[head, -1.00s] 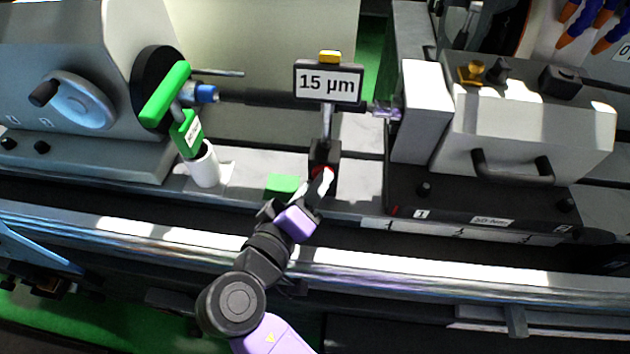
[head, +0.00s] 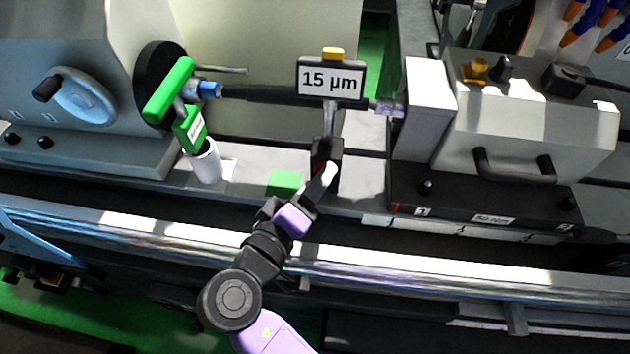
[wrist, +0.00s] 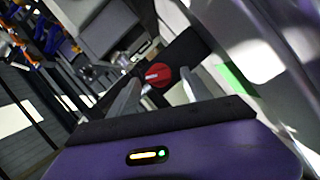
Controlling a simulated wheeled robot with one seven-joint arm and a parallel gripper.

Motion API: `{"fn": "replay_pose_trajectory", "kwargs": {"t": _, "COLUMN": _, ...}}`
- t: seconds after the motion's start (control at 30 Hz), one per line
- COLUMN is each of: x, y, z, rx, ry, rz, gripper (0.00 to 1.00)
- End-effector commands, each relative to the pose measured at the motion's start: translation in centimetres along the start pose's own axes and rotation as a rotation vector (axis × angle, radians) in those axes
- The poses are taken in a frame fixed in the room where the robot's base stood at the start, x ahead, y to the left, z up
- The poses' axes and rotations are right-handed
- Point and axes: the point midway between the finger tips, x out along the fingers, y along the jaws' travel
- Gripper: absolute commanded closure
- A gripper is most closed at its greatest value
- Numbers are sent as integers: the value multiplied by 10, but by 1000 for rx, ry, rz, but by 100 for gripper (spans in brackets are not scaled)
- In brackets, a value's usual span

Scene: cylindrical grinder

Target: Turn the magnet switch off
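The magnet switch is a red round knob (wrist: 153,77) with a pale pointer mark, set on a black block; it shows in the middle of the wrist view. In the head view the black magnet base (head: 326,152) stands below the 15 µm display, its knob mostly hidden by my fingers. My gripper (head: 322,181) is at the front of this base. In the wrist view my gripper (wrist: 159,80) has its two pale fingers apart, one on each side of the knob. I cannot tell whether they touch it.
A green block (head: 285,183) lies just left of the base. A green clamp (head: 168,90) is at the left, and a grey housing (head: 530,130) with a handle at the right.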

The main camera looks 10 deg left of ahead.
Motion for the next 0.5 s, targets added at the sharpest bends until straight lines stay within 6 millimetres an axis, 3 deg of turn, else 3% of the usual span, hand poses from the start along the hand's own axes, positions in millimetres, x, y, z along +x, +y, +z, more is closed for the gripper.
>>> {"fn": "replay_pose_trajectory", "kwargs": {"t": 0.27, "x": -1, "y": 0, "z": 0, "rx": 0, "ry": -1, "rz": 0, "gripper": 43}}
{"fn": "replay_pose_trajectory", "kwargs": {"t": 0.5, "x": -30, "y": -2, "z": 1, "rx": 0, "ry": 3, "rz": -1, "gripper": 43}}
